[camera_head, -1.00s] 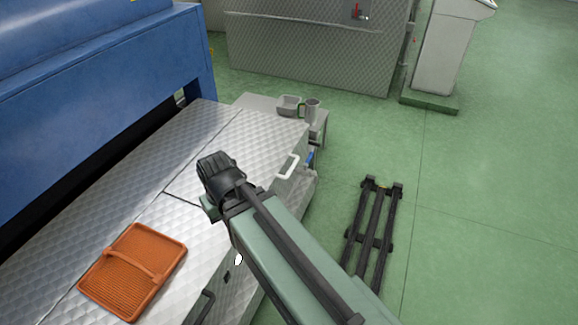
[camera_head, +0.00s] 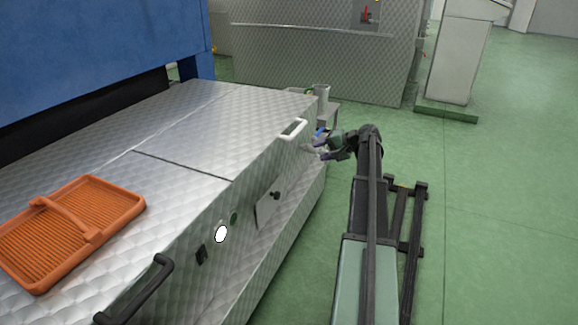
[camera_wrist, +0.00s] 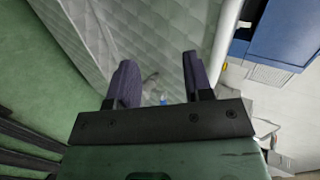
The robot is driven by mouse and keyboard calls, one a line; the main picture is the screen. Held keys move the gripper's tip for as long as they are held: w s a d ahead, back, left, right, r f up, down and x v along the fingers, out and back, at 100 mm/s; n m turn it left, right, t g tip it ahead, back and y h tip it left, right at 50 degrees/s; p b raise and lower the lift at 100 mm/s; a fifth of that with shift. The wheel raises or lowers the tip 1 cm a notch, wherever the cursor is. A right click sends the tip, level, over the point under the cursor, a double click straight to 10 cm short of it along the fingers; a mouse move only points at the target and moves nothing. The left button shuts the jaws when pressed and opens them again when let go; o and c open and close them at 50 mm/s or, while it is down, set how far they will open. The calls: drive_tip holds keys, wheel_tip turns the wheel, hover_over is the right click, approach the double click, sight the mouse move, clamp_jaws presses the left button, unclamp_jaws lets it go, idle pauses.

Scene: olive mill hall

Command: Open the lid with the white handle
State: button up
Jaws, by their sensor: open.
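The lid (camera_head: 200,130) is a quilted silver metal panel, lying flat on top of the long machine beyond a dark seam. Its white handle (camera_head: 294,129) is a short bar at the lid's right edge. My gripper (camera_head: 318,149) is open and empty, just right of the handle and a little lower, beside the machine's side face. In the wrist view, my two dark fingers (camera_wrist: 158,72) are spread with a gap between them. A white bar (camera_wrist: 227,35), which looks like the handle, runs beside the right finger, outside the gap.
A black handle (camera_head: 136,291) sits on the machine's nearer part, with an orange ribbed tray (camera_head: 118,205) on top. A small knob (camera_head: 276,195) projects from the side face. A grey mug (camera_head: 321,91) stands beyond the lid. Green floor is open at right.

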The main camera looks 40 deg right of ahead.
sight(300, 130)
drive_tip(key=w+d+r+m+t+y+p, duration=0.1)
drive_tip(key=w+d+r+t+p, duration=0.15)
drive_tip(key=w+r+t, duration=0.2)
drive_tip(key=shift+g, duration=0.55)
drive_tip(key=x, duration=0.3)
drive_tip(key=b+x, duration=0.1)
drive_tip(key=x, duration=0.3)
drive_tip(key=b+x, duration=0.1)
drive_tip(key=x, duration=0.2)
drive_tip(key=shift+w+r, duration=0.25)
drive_tip(key=shift+w, duration=0.2)
clamp_jaws()
